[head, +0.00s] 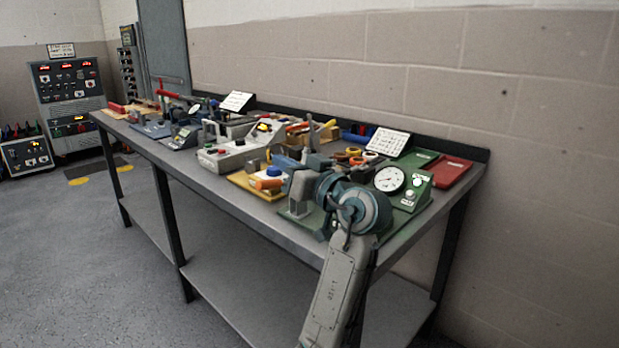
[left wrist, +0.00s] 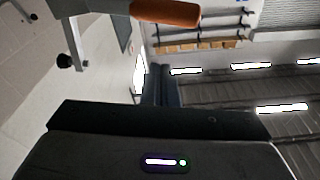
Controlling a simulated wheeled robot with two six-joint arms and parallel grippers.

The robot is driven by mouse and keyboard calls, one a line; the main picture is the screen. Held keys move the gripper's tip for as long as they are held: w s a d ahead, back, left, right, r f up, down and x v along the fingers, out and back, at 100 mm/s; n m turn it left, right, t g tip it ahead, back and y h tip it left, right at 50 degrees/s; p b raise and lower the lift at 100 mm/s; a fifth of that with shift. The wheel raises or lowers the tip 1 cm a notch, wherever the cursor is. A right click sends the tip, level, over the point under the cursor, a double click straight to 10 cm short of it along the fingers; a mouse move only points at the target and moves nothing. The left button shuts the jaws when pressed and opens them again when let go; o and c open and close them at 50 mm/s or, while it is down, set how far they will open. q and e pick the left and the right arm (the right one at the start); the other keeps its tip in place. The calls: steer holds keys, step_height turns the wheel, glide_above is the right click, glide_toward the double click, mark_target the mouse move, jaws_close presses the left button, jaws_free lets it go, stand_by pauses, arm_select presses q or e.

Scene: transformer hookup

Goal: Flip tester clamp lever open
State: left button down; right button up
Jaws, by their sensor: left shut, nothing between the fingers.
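An orange lever grip (head: 268,183) shows just left of my left gripper in the head view, over a yellow board. An orange grip, probably the same lever, also crosses the top of the left wrist view (left wrist: 166,13), close to the fingers and apart from them. My left gripper (head: 284,162) is shut and empty, pointing left over the bench. Its dark fingers show together in the left wrist view (left wrist: 161,86). A grey upright block (head: 300,192) stands beside it on a green base. The clamp's body and pivot are largely hidden by my wrist. My right gripper is not in view.
A green box with a round gauge (head: 389,179) stands just right of my wrist. A grey-white instrument (head: 235,154), card stands and several tools crowd the bench (head: 225,198). A red tray (head: 447,170) lies at the right end. The wall is close behind.

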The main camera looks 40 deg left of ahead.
arm_select(q)
steer(key=s+d+f+b, duration=0.1)
steer(key=d, duration=0.6)
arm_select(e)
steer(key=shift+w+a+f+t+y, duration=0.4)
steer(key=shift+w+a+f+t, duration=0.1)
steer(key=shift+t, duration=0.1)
arm_select(q)
steer(key=shift+d, duration=0.1)
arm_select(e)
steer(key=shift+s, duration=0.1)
